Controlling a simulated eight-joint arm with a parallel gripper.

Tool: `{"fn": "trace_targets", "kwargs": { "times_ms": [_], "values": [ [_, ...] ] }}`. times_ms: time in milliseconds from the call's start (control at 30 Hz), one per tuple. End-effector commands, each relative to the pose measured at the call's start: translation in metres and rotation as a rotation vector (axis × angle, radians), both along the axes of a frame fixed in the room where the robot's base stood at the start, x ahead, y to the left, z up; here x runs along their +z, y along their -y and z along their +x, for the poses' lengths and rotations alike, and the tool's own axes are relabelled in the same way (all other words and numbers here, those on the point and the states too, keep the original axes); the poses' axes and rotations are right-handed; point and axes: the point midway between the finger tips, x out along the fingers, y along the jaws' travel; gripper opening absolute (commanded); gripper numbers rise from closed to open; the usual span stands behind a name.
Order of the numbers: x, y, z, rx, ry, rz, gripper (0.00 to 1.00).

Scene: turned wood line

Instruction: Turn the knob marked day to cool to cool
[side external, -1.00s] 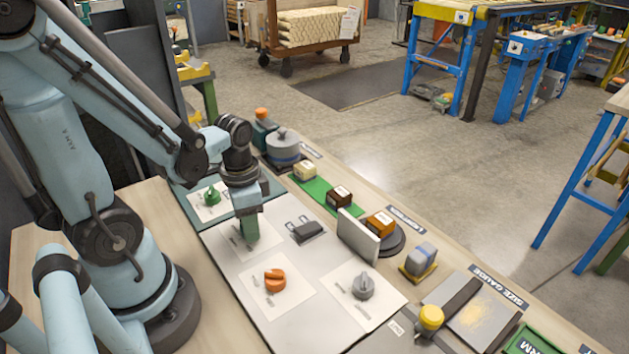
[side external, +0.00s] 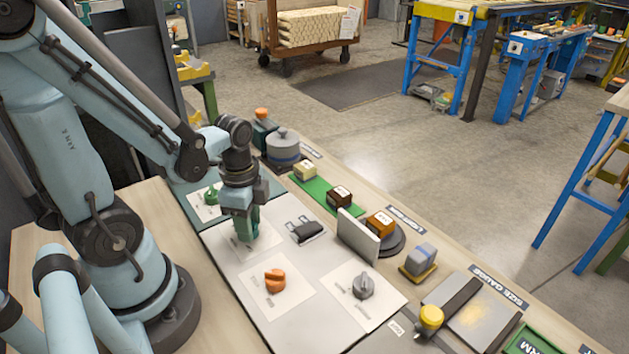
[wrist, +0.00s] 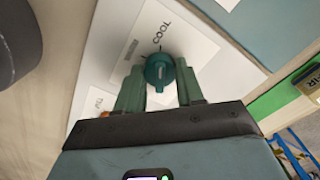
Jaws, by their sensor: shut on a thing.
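The teal knob (wrist: 159,70) sits on a white label card in the wrist view, with the word COOL printed just above it. A smaller line of text to its left is too blurred to read. My gripper (wrist: 160,80) has one finger on each side of the knob and is shut on it. In the side view my gripper (side external: 243,232) points down onto the card and mostly hides the knob. A pale mark shows on the knob's top, but I cannot tell exactly which label it points to.
An orange knob (side external: 275,280), a grey knob (side external: 364,286) and a dark switch (side external: 307,231) stand on the same panel. A green knob (side external: 211,195) is behind my gripper. Wooden blocks and a grey upright plate (side external: 358,237) line the right side.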

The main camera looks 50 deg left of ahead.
Motion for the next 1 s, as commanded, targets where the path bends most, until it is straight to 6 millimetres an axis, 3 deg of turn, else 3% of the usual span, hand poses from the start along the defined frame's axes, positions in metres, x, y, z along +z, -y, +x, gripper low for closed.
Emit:
{"fn": "trace_targets", "kwargs": {
  "times_ms": [367,400,567,1000],
  "values": [
    [-0.0001,0.0001,0.0002,-0.008,0.001,0.000,0.07],
    [-0.0001,0.0000,0.0001,-0.008,0.001,0.001,0.39],
    [-0.0001,0.0000,0.0001,-0.007,0.001,0.001,0.63],
    [0.0045,0.0000,0.0001,-0.005,0.000,0.000,0.63]
  ]
}}
